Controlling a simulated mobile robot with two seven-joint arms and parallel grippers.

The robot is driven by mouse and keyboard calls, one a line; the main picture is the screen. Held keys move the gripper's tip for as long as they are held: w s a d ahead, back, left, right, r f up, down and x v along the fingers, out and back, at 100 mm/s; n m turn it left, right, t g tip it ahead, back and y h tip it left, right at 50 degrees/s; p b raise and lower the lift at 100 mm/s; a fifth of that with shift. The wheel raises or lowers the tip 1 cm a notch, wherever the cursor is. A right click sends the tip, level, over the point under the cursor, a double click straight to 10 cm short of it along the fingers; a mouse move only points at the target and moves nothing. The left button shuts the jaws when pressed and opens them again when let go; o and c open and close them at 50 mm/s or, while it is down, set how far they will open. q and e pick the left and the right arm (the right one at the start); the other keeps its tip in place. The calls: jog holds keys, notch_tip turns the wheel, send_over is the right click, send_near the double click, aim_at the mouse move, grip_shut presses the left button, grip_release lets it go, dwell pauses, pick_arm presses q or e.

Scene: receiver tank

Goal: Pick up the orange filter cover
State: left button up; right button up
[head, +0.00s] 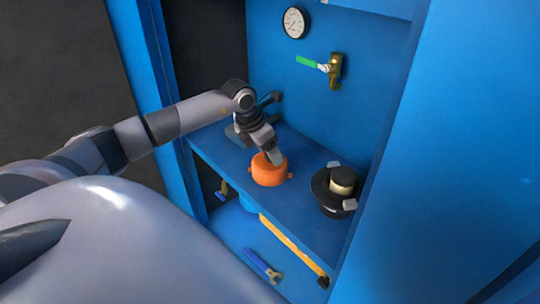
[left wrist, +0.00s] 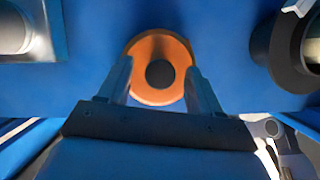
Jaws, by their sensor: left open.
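The orange filter cover (head: 269,171) stands on the blue shelf inside the cabinet. It is round with small lugs at its sides. My left gripper (head: 272,155) reaches down from above and is at the cover's top. In the left wrist view the cover (left wrist: 160,50) shows as an orange ring with a dark round centre. The two fingers of my left gripper (left wrist: 160,85) are apart, one at each side of the cover's near part. I cannot tell whether they touch it. My right gripper is not in view.
A black round housing (head: 332,190) with a pale centre stands on the shelf (head: 305,215) to the right. A gauge (head: 295,22) and a green-handled valve (head: 322,66) are on the back wall. A blue-handled wrench (head: 262,265) and a yellow bar (head: 290,245) are lower down.

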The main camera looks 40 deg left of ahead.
pick_arm(q)
grip_shut()
jog(key=shift+r, duration=0.1)
